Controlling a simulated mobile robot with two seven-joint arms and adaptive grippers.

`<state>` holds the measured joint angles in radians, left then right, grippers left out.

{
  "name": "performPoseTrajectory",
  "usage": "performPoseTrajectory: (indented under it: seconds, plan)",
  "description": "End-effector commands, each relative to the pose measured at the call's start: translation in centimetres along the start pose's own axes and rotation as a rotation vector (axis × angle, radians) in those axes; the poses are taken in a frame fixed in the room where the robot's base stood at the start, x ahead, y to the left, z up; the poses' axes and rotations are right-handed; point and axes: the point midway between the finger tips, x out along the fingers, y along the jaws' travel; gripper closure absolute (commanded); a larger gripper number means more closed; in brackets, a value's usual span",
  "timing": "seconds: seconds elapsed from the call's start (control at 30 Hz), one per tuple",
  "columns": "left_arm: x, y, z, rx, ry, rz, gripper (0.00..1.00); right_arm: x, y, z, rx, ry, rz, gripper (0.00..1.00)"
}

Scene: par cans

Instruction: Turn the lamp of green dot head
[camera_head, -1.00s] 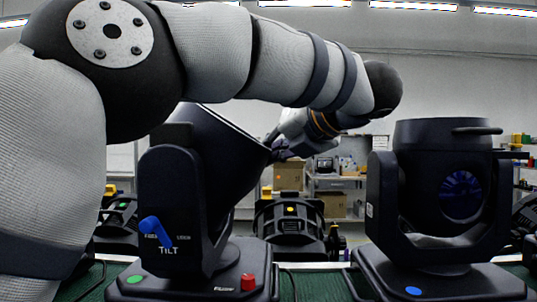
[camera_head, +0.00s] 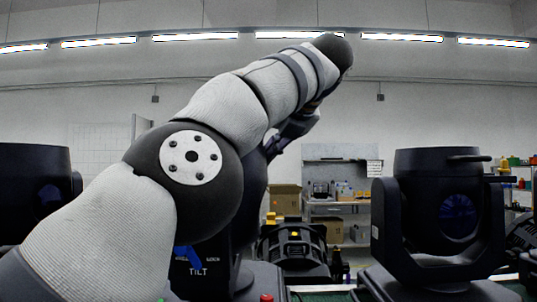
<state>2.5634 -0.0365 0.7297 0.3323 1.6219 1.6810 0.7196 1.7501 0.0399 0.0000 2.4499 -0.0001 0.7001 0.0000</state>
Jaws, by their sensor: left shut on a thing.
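The green dot head stands left of centre, mostly hidden behind my left arm. Its dark lamp (camera_head: 256,182) shows only as a strip right of my elbow. Its yoke with the word TILT (camera_head: 198,272), a blue lever (camera_head: 187,257) and the top of a red knob (camera_head: 266,297) show low in the view. My left gripper (camera_head: 272,148) reaches over from the upper right and is shut at the lamp's upper right edge; the exact grip is partly hidden. My right gripper is not in view.
A similar head (camera_head: 448,215) stands at the right, its lamp upright, with a rod handle at its top. Another head (camera_head: 32,190) is at the far left. A smaller head with a yellow dot (camera_head: 294,236) stands behind, before boxes and shelves.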

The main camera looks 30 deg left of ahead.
Motion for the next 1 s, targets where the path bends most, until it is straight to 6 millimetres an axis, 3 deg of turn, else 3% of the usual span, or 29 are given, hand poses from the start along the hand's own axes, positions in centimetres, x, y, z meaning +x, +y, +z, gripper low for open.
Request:
performPoseTrajectory:
  seconds: [0.03,0.5,0.53,0.6,1.0]
  plan:
    - [-0.18,0.9,0.51,-0.008,-0.007,0.013,1.0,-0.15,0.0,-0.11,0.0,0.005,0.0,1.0]
    - [-0.1,1.13,0.58,-0.008,-0.006,0.017,1.0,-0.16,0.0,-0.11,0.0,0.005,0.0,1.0]
    - [-0.1,1.14,0.58,-0.008,-0.006,0.017,0.84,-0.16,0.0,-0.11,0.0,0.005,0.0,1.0]
    - [-0.08,1.1,0.57,-0.009,-0.005,0.016,0.72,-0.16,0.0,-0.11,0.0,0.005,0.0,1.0]
    - [0.0,0.64,0.34,-0.004,-0.003,0.01,0.72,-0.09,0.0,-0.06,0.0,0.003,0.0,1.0]
